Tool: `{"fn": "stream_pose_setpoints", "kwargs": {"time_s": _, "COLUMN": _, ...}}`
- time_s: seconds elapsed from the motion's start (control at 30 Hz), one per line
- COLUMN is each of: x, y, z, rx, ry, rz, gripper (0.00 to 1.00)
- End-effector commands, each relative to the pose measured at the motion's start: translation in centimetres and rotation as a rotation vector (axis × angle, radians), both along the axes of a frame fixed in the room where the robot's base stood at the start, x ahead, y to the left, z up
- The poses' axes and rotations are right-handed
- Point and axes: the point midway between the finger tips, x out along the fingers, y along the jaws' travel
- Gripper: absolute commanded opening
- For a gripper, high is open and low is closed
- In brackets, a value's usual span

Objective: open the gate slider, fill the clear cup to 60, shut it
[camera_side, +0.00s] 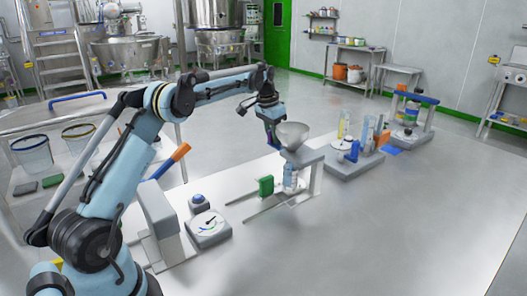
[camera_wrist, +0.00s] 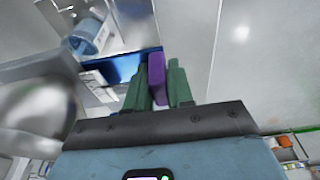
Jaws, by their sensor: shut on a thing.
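The metal hopper funnel (camera_side: 293,134) sits on a grey stand. My gripper (camera_side: 272,138) is beside the funnel's left side in the side view. In the wrist view my gripper (camera_wrist: 158,88) has its green fingers shut on a purple tab (camera_wrist: 157,72). The tab stands by a blue strip (camera_wrist: 128,75), seemingly the gate slider; how far it is open cannot be told. The clear cup (camera_side: 290,177) stands upright below the funnel. A bluish cup shape (camera_wrist: 86,38) shows in the wrist view. Its fill level is too small to read.
A green block (camera_side: 266,186) stands on rails left of the cup. A dial gauge (camera_side: 208,228) and blue knob (camera_side: 198,200) lie nearer me, beside an orange lever (camera_side: 172,161). Other stations (camera_side: 355,160) stand right. The table front (camera_side: 370,235) is clear.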

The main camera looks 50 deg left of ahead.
Motion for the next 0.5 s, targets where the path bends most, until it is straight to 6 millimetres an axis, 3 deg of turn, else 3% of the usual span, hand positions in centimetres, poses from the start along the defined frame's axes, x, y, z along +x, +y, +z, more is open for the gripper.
{"fn": "stream_pose_setpoints", "kwargs": {"time_s": 0.5, "x": -0.85, "y": 0.16, "z": 0.07, "rx": 0.002, "ry": -0.001, "rz": 0.002, "gripper": 0.00}}
